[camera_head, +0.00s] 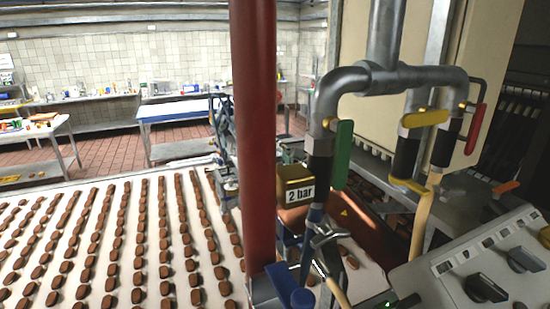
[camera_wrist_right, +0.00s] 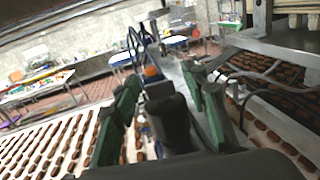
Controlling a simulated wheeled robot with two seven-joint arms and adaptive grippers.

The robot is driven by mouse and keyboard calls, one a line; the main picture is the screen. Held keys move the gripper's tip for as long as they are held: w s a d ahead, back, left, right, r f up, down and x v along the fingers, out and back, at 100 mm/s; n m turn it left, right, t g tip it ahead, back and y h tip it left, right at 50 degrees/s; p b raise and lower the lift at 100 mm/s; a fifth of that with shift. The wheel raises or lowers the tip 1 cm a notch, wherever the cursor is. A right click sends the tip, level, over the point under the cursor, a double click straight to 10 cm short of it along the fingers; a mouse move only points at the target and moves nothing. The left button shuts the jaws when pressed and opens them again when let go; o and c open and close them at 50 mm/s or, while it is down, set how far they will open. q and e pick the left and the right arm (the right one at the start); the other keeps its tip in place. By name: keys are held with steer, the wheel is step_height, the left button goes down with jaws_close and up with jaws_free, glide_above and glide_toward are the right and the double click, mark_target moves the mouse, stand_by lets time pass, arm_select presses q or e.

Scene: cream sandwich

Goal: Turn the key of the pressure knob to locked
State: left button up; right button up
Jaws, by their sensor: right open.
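A grey control panel (camera_head: 455,265) slopes at the lower right of the head view. It carries black knobs, one at the left (camera_head: 485,289) and one further right (camera_head: 523,257). I cannot tell which is the pressure knob, and I cannot make out a key. My left gripper is not in view.
A red column (camera_head: 254,140) stands in the middle of the head view. Grey pipes (camera_head: 382,78) carry a green valve handle (camera_head: 342,155), yellow handles and a red handle (camera_head: 475,129). The conveyor (camera_head: 70,202) at the left bears rows of brown pieces.

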steer(key=shift+c, duration=0.6)
jaws_close()
